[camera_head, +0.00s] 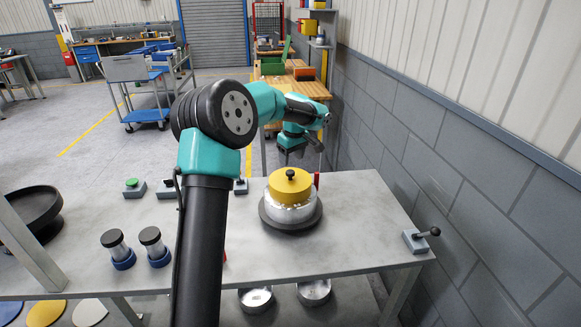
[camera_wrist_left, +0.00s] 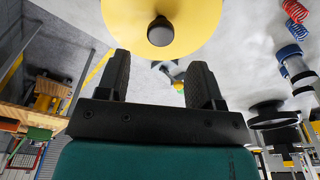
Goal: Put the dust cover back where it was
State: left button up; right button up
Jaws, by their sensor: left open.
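The yellow dust cover (camera_head: 290,184) with a black knob (camera_head: 290,174) sits on top of a silver clutch housing (camera_head: 290,211), which stands on a dark round base (camera_head: 269,222) on the table. In the left wrist view the cover (camera_wrist_left: 195,25) and its knob (camera_wrist_left: 161,32) show just past the fingertips. My left gripper (camera_wrist_left: 160,80) is open, with nothing between its fingers. In the head view it hangs just behind and above the cover; its fingertips are hard to make out there. My right gripper is in neither view.
On the grey table (camera_head: 345,235) stand two black-topped blue cylinders (camera_head: 119,250), a green button box (camera_head: 134,188), a lever box (camera_head: 420,239) at the right edge and a dark dish (camera_head: 35,210) at the left. Silver parts (camera_head: 255,299) lie below. The wall is close on the right.

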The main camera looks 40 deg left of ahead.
pick_arm(q)
notch_tip(320, 180, up, 7)
jog(key=shift+d, duration=0.4)
jog(key=shift+s+f, duration=0.1)
dwell(0.3)
